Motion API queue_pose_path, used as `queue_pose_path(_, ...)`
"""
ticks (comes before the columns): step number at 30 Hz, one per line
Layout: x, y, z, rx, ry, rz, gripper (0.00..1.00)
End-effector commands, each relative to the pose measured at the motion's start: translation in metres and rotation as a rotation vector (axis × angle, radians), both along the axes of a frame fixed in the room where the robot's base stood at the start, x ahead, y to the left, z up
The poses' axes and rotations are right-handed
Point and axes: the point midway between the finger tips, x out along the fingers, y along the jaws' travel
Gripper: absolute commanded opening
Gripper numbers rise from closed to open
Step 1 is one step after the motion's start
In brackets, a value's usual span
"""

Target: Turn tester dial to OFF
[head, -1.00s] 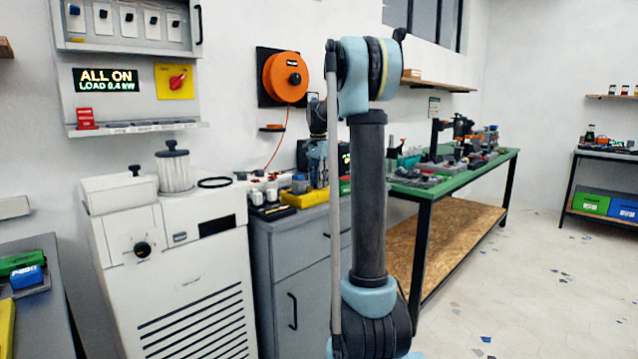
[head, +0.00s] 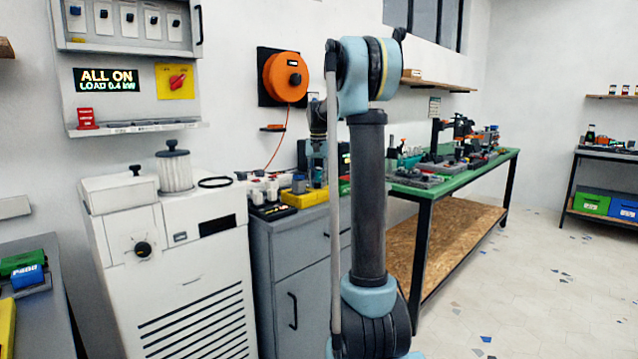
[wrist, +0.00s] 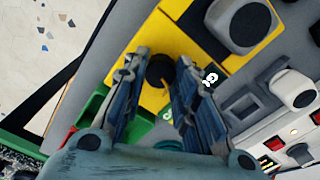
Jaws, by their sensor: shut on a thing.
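The yellow tester (wrist: 150,38) fills the upper middle of the wrist view. Its dark round dial (wrist: 160,70) shows between the fingers of my gripper (wrist: 158,84). The gripper is shut on the dial, with one finger on each side of it. The fingers and wrist hide part of the tester face, and I cannot read the dial's setting. In the head view the yellow tester (head: 308,199) sits on the grey cabinet, partly behind my arm, and the dial cannot be made out.
A grey block with a round top (wrist: 243,22) stands close beside the gripper on the yellow surface. White-knobbed devices (wrist: 292,90) lie to the right. In the head view, the grey cabinet (head: 290,265) stands between a white machine (head: 195,290) and a green-topped bench (head: 430,187).

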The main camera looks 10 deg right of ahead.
Motion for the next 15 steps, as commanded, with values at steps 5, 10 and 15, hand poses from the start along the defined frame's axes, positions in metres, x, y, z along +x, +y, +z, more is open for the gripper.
queue_pose_path(5, 0.0031, 0.0011, 0.0010, 0.001, -0.007, 0.167, 0.02)
queue_pose_path(10, 0.0032, 0.0013, 0.0011, 0.000, -0.007, 0.329, 0.02)
queue_pose_path(15, 0.0032, 0.0014, 0.0011, 0.000, -0.008, 0.491, 0.02)
